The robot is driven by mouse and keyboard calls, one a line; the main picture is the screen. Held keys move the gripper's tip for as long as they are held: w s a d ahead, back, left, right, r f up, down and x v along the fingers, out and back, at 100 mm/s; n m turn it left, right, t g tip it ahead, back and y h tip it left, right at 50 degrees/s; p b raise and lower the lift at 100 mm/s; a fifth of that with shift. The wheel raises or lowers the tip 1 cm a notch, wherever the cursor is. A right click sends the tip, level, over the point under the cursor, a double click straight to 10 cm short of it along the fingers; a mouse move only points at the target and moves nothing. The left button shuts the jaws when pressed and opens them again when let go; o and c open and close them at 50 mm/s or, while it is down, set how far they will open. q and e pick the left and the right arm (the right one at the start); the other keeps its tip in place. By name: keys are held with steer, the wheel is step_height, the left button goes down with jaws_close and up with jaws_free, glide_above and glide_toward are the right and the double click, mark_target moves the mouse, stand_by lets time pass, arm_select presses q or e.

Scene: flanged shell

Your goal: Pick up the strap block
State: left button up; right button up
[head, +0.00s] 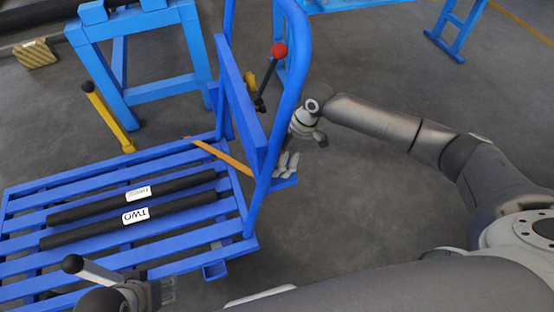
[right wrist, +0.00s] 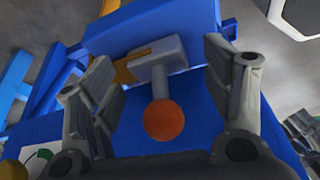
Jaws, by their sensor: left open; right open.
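A light grey block (right wrist: 160,57) with a short stem and an orange ball (right wrist: 163,120) shows in the right wrist view, against a blue panel. An orange strap piece (right wrist: 124,76) shows beside it; I take this block as the strap block. My right gripper (head: 286,165) is open beside the cart's blue upright panel. In the right wrist view its fingers (right wrist: 170,95) stand on either side of the block, and contact cannot be told. In the head view I cannot make out the block.
The blue slatted cart (head: 110,235) carries two black bars (head: 180,208) with white labels. An orange strip (head: 222,157) slants to the panel. A red-knobbed lever (head: 279,50) and a blue hoop rail (head: 297,70) stand close to my right gripper. The floor right of the cart is clear.

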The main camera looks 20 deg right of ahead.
arm_select(q)
steer(key=shift+r, duration=0.15)
arm_select(e)
steer(key=shift+f, duration=0.1)
steer(key=c, duration=1.2)
steer(key=shift+o, duration=0.2)
step_height(320, 180, up, 7)
steer(key=shift+d+p, duration=0.15)
steer(key=shift+p, duration=1.05)
arm_select(q)
steer(key=s+x, duration=0.2)
steer(key=x, duration=0.8)
steer(key=shift+f+g+p, duration=0.3)
steer(key=shift+f, duration=0.2)
arm_select(e)
steer(key=d, duration=1.9)
steer(key=shift+w+d, duration=0.25)
steer(key=shift+d, duration=0.05)
